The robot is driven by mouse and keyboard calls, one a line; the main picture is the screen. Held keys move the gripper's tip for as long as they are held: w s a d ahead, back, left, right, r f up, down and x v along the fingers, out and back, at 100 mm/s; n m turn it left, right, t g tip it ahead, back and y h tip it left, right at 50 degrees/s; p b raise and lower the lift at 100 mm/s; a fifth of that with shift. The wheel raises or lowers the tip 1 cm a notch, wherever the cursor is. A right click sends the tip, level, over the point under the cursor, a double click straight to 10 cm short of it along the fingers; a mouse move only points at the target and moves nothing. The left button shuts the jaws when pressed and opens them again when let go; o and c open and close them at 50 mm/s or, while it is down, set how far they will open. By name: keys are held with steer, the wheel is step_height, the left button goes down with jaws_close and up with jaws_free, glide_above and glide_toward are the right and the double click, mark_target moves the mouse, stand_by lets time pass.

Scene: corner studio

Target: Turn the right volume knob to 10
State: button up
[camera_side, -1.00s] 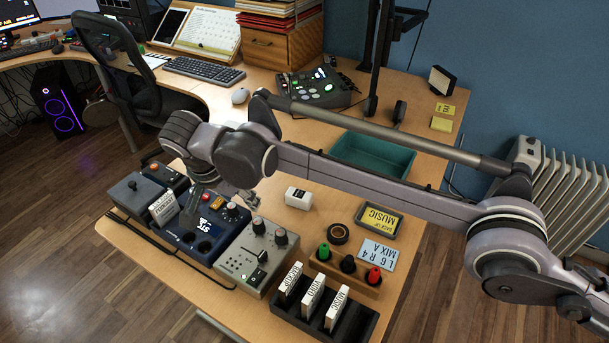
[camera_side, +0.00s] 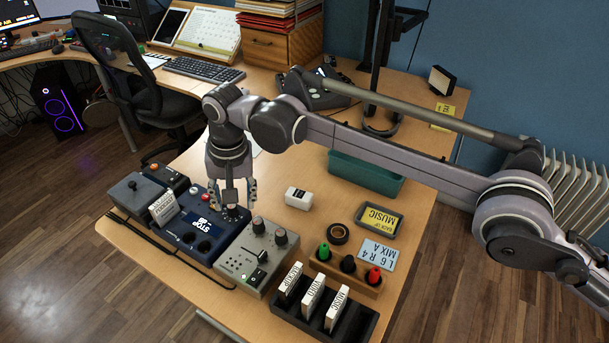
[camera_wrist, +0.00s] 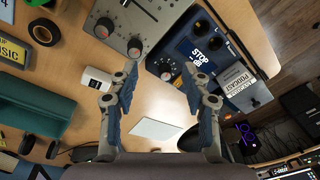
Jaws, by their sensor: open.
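A blue box labelled STOP (camera_side: 198,224) stands on the wooden table. It has two dark round knobs or sockets (camera_side: 196,242) at its front and a dial knob (camera_wrist: 167,70) at one corner. A grey mixer panel (camera_side: 250,262) beside it carries two knobs with reddish tops, (camera_side: 258,226) and (camera_side: 281,238), and a fader. My gripper (camera_side: 236,206) points down above the blue box's dial knob, open and empty. In the wrist view the knob shows between the fingertips (camera_wrist: 158,74), apparently below them.
A white block (camera_side: 298,198) lies right of the gripper. A card reading L 6 R 4 MIX A (camera_side: 377,254) lies by a rack of red, black and green pegs (camera_side: 345,276). A black holder with white cards (camera_side: 320,322) is at the front. A teal bin (camera_side: 366,176) stands behind.

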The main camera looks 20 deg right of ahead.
steer(key=f+n+g+y, duration=0.1)
steer(key=n+y, duration=0.1)
steer(key=n, duration=0.1)
step_height(320, 180, up, 5)
steer(key=n+t+y, duration=0.1)
steer(key=n+y, duration=1)
steer(key=n, duration=0.3)
glide_above(262, 220)
steer(key=d, duration=0.2)
steer(key=shift+n, duration=0.3)
steer(key=f, duration=1.5)
steer(key=shift+s+a+f, duration=0.1)
steer(key=shift+a+f, duration=0.05)
steer(key=shift+a, duration=0.05)
steer(key=shift+f+x, duration=0.2)
steer(key=shift+x, duration=0.8)
steer(key=shift+a+f, duration=0.2)
steer(key=shift+a, duration=0.2)
